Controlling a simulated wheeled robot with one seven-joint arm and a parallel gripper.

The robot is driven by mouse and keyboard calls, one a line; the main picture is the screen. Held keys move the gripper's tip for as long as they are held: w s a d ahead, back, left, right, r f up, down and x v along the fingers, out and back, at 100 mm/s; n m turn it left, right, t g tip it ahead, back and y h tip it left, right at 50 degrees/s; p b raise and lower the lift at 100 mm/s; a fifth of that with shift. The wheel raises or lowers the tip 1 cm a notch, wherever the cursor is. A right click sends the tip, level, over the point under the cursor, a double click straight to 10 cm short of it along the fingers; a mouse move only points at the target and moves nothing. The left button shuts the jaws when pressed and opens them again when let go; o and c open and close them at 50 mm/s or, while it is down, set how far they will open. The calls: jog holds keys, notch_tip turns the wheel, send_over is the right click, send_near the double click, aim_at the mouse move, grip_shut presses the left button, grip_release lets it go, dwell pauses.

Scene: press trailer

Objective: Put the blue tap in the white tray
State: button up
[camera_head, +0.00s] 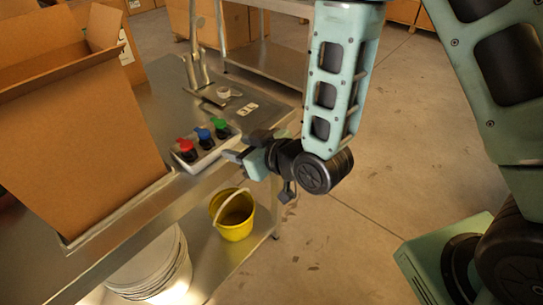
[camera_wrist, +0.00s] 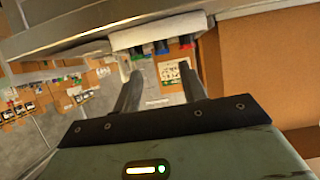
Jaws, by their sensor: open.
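A blue tap (camera_head: 203,137) stands between a red tap (camera_head: 186,148) and a green tap (camera_head: 221,127) on a pale holder (camera_head: 207,158) at the table's edge. In the wrist view the blue tap (camera_wrist: 162,47) shows beyond the fingertips, roughly midway between them, with the holder (camera_wrist: 158,30) behind it. My gripper (camera_head: 243,145) is open and empty, just right of the holder, its fingers pointing at the taps. The gripper also shows in the wrist view (camera_wrist: 160,72). I cannot make out a separate white tray; whether the pale holder is one is unclear.
A large open cardboard box (camera_head: 85,150) stands on the metal table (camera_head: 160,88) left of the taps. A metal stand (camera_head: 195,60) rises behind them. A yellow bucket (camera_head: 233,222) and a white stack (camera_head: 155,272) sit on the lower shelf.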

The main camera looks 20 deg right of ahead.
jog(key=s+d+r+g+h, duration=0.2)
jog(key=s+r+g, duration=0.1)
jog(key=s, duration=0.4)
jog(key=s+d+r+g+h, duration=0.2)
jog(key=s+d+g, duration=0.1)
jog(key=s, duration=0.4)
jog(key=s+d+r+g+h, duration=0.2)
jog(key=s+r+g, duration=0.1)
jog(key=s+g, duration=0.2)
jog(key=shift+s+d+r+n+h, duration=0.3)
jog(key=shift+s+n+h, duration=0.1)
jog(key=shift+s, duration=0.85)
